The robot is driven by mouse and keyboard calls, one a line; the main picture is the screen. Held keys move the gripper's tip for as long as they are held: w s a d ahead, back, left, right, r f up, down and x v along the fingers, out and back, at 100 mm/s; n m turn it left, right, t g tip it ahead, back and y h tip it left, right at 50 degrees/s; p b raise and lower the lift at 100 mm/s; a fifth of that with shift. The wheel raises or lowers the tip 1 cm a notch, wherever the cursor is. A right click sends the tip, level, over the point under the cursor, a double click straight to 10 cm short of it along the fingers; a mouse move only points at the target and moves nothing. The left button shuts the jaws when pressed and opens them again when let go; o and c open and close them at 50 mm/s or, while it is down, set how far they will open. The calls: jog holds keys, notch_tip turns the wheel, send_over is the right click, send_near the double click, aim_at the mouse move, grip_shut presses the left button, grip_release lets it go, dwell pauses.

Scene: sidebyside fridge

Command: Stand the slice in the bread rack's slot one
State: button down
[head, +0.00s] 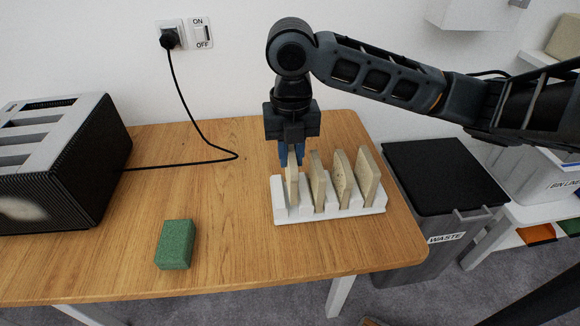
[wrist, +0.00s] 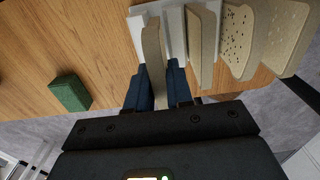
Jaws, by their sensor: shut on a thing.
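The white bread rack (head: 333,212) stands near the right end of the wooden table, with several slots in a row. My gripper (head: 291,155) points down over its left end and is shut on a bread slice (head: 292,180). The held slice is upright at the leftmost slot, its lower part behind the rack's divider; I cannot tell whether it touches the slot floor. In the wrist view the held slice (wrist: 152,55) stands between the blue fingers. Several other slices (head: 342,175) stand in the slots to its right.
A black and grey toaster (head: 90,140) stands at the left, its cord running to a wall socket (head: 170,36). A green sponge (head: 175,244) lies on the table (head: 228,265) front left of the rack. A grey waste bin (head: 440,190) stands beyond the table's right edge.

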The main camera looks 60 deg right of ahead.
jog(key=shift+f, duration=1.85)
jog(key=shift+f, duration=0.2)
jog(key=c, duration=1)
grip_release()
jog(key=shift+r, duration=0.15)
notch_tip(320, 180, up, 12)
jog(key=shift+r, duration=0.1)
